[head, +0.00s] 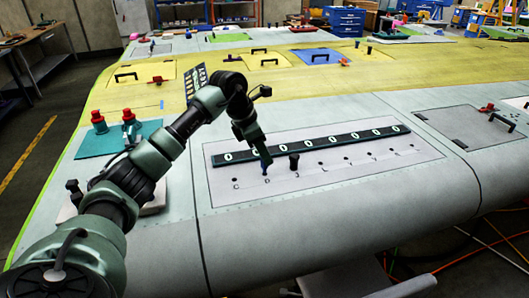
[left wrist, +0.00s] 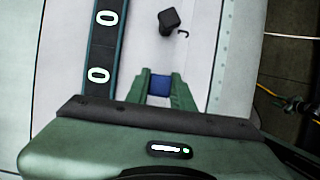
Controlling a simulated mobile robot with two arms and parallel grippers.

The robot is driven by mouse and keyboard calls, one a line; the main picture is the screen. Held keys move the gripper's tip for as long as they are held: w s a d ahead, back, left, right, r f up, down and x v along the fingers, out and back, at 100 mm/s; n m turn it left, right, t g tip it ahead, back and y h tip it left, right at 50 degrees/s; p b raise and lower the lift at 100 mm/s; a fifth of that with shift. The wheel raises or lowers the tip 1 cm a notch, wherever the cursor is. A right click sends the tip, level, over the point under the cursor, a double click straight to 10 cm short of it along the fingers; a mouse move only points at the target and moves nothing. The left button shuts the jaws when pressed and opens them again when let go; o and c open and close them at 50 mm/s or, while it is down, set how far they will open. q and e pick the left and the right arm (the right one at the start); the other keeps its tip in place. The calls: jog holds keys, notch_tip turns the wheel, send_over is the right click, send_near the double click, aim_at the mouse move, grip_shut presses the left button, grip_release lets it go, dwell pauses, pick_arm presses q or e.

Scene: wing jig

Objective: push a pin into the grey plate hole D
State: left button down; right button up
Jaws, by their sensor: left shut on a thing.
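The grey plate (head: 230,198) is set in the wing skin and has a row of small lettered holes along its front. My left gripper (head: 265,164) points down over the left part of this row, near the second letter, which looks like D. In the left wrist view its green fingers (left wrist: 158,92) are shut on a blue pin (left wrist: 158,86). The pin's lower end shows in the head view (head: 265,174), close to the plate; I cannot tell whether it is in a hole. The fingers hide that hole. My right gripper is not in view.
A black pin (head: 294,161) stands one place to the right, by a letter like J; it also shows in the left wrist view (left wrist: 169,19). A dark strip with white zeros (head: 325,143) lies behind the row. Red-topped items (head: 129,116) stand on a teal mat (head: 95,143) at left.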

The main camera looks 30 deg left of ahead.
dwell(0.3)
pick_arm(q)
jog(key=shift+f, duration=0.15)
jog(key=shift+f+b, duration=0.9)
jog(key=shift+f, duration=0.35)
jog(key=c, duration=1.1)
grip_release()
jog(key=p+v, duration=0.1)
jog(key=v, duration=0.3)
jog(key=w+d+p+v, duration=0.1)
jog(key=p+v, duration=0.1)
jog(key=v, duration=0.3)
jog(key=r+p+v, duration=0.1)
jog(key=v, duration=0.4)
jog(key=shift+w+d+r, duration=0.15)
jog(key=shift+w+d, duration=0.2)
